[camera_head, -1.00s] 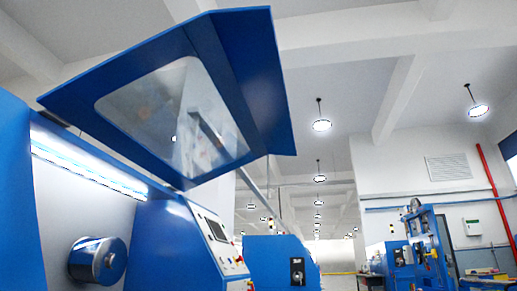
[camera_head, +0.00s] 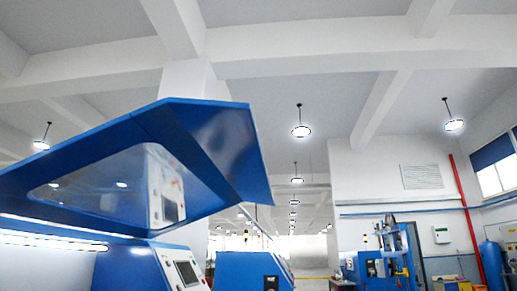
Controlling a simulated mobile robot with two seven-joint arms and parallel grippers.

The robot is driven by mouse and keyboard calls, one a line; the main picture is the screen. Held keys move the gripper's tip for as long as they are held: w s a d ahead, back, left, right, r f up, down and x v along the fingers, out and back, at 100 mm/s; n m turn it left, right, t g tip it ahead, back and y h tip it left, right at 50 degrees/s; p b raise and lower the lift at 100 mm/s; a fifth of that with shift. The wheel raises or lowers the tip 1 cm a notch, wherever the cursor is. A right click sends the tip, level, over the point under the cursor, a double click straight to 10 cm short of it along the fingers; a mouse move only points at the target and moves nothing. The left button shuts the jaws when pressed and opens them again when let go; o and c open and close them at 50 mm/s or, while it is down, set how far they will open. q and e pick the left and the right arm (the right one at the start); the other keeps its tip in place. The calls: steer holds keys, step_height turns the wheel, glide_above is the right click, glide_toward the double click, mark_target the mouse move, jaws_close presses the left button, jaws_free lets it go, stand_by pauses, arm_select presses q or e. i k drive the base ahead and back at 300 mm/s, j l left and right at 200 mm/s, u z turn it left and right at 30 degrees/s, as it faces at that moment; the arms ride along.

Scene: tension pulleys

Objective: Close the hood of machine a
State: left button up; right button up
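The blue hood (camera_head: 225,150) of the machine at the left is raised, tilted over the machine's lit opening. Its clear window (camera_head: 110,190) faces me and reflects lamps and a control panel. The blue machine body (camera_head: 140,268) shows at the lower left, with a strip light (camera_head: 50,242) under the hood and a control panel (camera_head: 186,273) on its right side. No letter marks the machine. Neither of my grippers is in view.
Another blue machine (camera_head: 240,270) stands behind to the right. More blue equipment (camera_head: 385,262) stands farther right by a white wall, with a red pipe (camera_head: 463,205) and a blue tank (camera_head: 492,265). Ceiling lamps hang above.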

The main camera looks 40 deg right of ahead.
mark_target(142, 191)
steer(key=i+l, duration=0.15)
steer(key=l, duration=0.2)
steer(key=i+l, duration=0.15)
steer(key=l, duration=0.2)
steer(key=i+l+u, duration=0.1)
steer(key=l, duration=0.2)
steer(key=i+l, duration=0.15)
steer(key=l, duration=0.2)
steer(key=i+l, duration=0.15)
steer(key=l, duration=0.2)
steer(key=i+l, duration=0.1)
steer(key=l, duration=0.25)
steer(key=i+u, duration=0.05)
